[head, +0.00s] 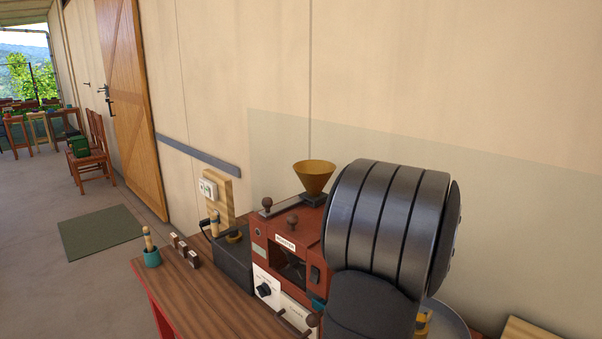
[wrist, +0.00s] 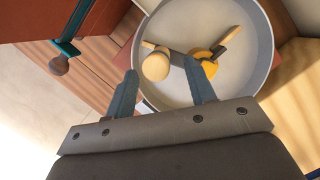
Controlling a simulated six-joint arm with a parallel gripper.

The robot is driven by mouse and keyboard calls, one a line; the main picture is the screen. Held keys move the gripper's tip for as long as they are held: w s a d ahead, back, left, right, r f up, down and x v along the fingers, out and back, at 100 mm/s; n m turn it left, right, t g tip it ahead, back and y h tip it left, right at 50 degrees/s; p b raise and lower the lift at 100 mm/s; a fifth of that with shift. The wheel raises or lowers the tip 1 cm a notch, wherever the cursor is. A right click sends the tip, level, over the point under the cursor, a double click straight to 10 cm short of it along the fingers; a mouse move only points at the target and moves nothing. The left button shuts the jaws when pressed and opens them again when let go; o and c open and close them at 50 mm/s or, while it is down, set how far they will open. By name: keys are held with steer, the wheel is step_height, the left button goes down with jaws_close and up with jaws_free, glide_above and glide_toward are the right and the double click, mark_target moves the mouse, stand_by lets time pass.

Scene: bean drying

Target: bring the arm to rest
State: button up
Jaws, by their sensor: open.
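In the head view my dark, banded arm link fills the right middle and hides my gripper. The pan's rim (head: 452,318) shows partly behind it.
A red machine (head: 285,235) with a brass funnel (head: 314,177) stands on the wooden table (head: 185,285), left of my arm. A teal cup (head: 152,258) with a brush and small dark blocks (head: 185,250) stand at the table's left. A wall stands close behind.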

steer(key=x, duration=0.5)
steer(key=shift+f, duration=0.15)
steer(key=shift+s+a, duration=0.2)
steer(key=shift+s, duration=0.4)
steer(key=shift+w, duration=0.1)
